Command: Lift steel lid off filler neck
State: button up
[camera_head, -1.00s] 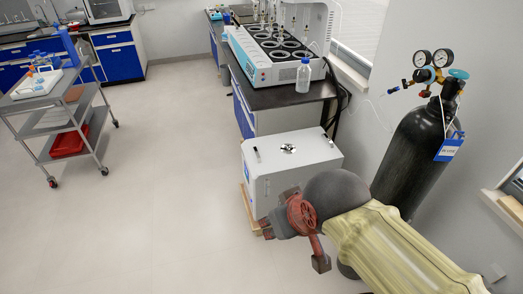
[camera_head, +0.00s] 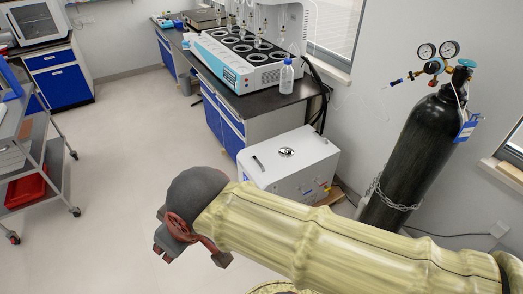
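A small round steel lid (camera_head: 286,152) sits on the top face of a white box-shaped unit (camera_head: 262,170) on the floor. The filler neck under it cannot be made out. My gripper (camera_head: 193,254) is grey and red, at the end of my yellow-sleeved arm. It is to the left of and nearer than the white unit, apart from the lid. Its two fingers are spread with floor showing between them, and it holds nothing. My arm hides the lower part of the unit.
A black gas cylinder (camera_head: 412,150) with gauges and a chain stands to the right of the unit. Behind is a bench (camera_head: 262,99) with a multi-position distiller (camera_head: 247,62) and a blue-capped bottle (camera_head: 286,78). A metal trolley (camera_head: 52,150) stands at left. The floor between is clear.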

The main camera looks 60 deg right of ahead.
aim_at(285, 151)
jog(key=i+z, duration=0.35)
jog(key=i, duration=0.15)
jog(key=i+z, duration=0.4)
jog(key=i+j+z, duration=0.35)
jog(key=i, duration=0.25)
jog(key=i+l+z, duration=0.1)
jog(key=z, duration=0.3)
jog(key=i+z, duration=0.6)
jog(key=z, duration=0.25)
jog(key=i+j+z, duration=0.1)
jog(key=z, duration=0.3)
jog(key=i+j+z, duration=0.2)
jog(key=i+z, duration=0.25)
jog(key=k, duration=0.1)
